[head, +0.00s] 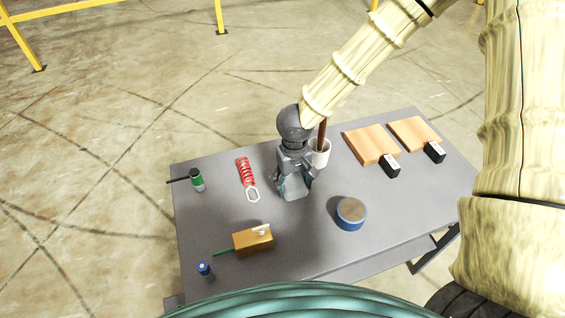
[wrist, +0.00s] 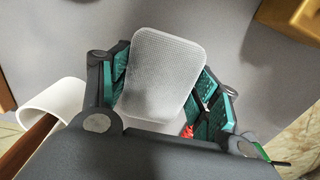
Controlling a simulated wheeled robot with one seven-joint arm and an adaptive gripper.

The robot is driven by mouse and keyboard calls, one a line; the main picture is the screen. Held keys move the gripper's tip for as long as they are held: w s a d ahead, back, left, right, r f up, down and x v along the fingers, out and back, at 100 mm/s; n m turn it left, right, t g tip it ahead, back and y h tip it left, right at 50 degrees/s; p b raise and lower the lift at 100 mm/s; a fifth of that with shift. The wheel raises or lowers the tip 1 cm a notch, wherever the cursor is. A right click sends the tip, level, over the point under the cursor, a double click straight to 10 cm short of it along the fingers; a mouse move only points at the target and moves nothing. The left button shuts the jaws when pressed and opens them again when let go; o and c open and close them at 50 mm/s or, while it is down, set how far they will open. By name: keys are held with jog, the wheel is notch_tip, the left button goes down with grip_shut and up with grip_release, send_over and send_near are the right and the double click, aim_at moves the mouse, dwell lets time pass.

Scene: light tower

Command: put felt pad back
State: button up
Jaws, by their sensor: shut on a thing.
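My gripper (head: 294,180) is over the middle of the grey table (head: 315,255). Its teal-padded fingers are shut on a pale grey, flat pad with rounded corners, which looks like the felt pad (head: 293,190). In the wrist view the pad (wrist: 163,62) stands out between the fingers, its face finely textured; its inner end is hidden by the gripper. In the head view the pad hangs below the fingers; I cannot tell whether it touches the table.
A white cup (head: 320,158) with a brown stick stands close right of my gripper. A red coil (head: 245,172) lies left, a blue round tin (head: 351,213) front right, a wooden block (head: 252,240) front left. Two wooden boards (head: 371,144) lie at the right.

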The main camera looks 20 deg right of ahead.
jog(key=w, duration=0.3)
jog(key=w+p, duration=0.1)
jog(key=w, duration=0.2)
jog(key=w+f, duration=0.1)
jog(key=w, duration=0.3)
jog(key=shift+w+d, duration=0.1)
jog(key=shift+d, duration=0.2)
jog(key=shift+f+p, duration=0.35)
jog(key=shift+f, duration=1.45)
jog(key=o, duration=1)
jog(key=shift+f, duration=0.1)
jog(key=shift+c, duration=0.2)
jog(key=shift+w, duration=0.1)
notch_tip(320, 180, up, 12)
